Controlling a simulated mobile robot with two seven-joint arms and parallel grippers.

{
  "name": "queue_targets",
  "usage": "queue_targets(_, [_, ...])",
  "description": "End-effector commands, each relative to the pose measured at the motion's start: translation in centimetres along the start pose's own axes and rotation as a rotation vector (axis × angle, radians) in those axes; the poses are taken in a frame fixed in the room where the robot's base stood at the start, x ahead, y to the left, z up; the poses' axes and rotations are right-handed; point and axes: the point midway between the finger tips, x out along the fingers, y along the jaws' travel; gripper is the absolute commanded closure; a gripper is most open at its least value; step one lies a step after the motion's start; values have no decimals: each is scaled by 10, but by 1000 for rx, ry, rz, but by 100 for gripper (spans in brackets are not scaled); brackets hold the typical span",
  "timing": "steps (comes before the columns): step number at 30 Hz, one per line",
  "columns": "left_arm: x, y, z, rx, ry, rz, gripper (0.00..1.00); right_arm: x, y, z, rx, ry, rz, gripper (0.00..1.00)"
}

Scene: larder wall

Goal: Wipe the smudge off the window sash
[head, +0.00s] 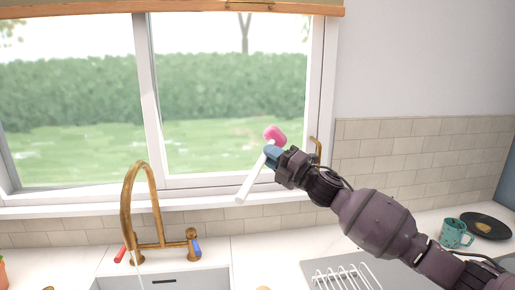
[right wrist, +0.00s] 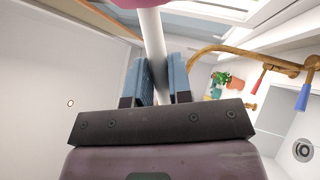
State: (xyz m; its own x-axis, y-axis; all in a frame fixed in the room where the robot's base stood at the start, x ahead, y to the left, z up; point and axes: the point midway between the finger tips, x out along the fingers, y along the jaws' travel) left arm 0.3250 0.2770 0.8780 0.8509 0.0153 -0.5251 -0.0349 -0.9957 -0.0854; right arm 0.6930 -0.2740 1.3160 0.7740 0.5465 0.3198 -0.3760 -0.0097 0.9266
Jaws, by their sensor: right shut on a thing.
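The window (head: 155,100) fills the left and middle of the head view, with white sash frames around its panes. I cannot make out a smudge on it. My right gripper (head: 271,155) is shut on the white handle (head: 251,180) of a wiper with a pink head (head: 275,134). The pink head points up and shows in front of the right pane; I cannot tell whether it touches the glass. In the right wrist view the blue fingers (right wrist: 160,82) clasp the handle (right wrist: 152,40) from both sides. My left gripper is not in view.
A brass tap (head: 150,215) rises over the sink (head: 165,283) below the window. A white dish rack (head: 345,277), a teal mug (head: 455,233) and a dark plate (head: 486,225) stand on the counter at right. A brass window handle (head: 317,150) is just beyond my gripper.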

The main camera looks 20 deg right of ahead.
Motion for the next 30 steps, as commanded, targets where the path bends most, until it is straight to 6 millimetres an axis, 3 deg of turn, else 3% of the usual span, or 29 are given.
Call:
queue_targets(7, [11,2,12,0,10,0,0,20,-2,-24,12,39,12,100])
queue_targets(22, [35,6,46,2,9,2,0,87,-72,-106,20,47,10,100])
queue_targets(30, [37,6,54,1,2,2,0,104,-104,-128,11,20,4,100])
